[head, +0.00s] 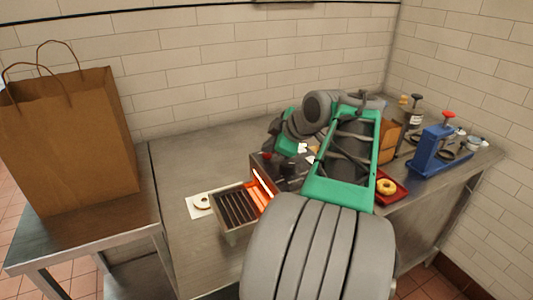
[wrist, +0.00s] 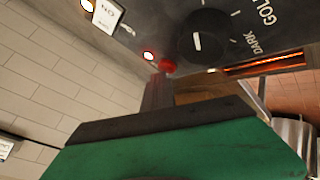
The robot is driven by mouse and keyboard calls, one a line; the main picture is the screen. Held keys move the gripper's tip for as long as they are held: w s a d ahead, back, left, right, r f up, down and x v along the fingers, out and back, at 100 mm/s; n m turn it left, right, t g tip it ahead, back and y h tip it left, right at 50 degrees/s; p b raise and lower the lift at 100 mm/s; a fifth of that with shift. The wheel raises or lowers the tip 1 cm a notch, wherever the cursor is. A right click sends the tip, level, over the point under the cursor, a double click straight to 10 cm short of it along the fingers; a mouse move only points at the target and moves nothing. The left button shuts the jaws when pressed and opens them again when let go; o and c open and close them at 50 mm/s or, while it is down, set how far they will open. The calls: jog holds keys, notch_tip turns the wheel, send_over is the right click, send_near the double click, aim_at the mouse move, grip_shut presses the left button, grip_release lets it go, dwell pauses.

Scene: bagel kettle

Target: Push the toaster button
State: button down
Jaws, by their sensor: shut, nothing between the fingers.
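The toaster is a metal box with a glowing orange slot; in the head view its body (head: 262,172) stands mid-counter, partly behind my arm. In the wrist view its dark front panel (wrist: 130,40) fills the top, with a black dial (wrist: 205,38) marked GOLD and DARK. The round red button (wrist: 167,65) sits left of the dial, beside a small lit indicator (wrist: 149,55). My gripper (wrist: 160,80) is shut and empty, its dark fingertips right at the red button. I cannot tell whether they touch it.
A red tray (head: 398,190) with a bagel and a blue device (head: 437,150) stand right. A paper bag (head: 70,140) stands on the left table.

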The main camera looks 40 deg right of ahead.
aim_at(269, 156)
jog(key=shift+r, duration=0.25)
jog(key=shift+r+p, duration=2.2)
jog(key=shift+r, duration=0.8)
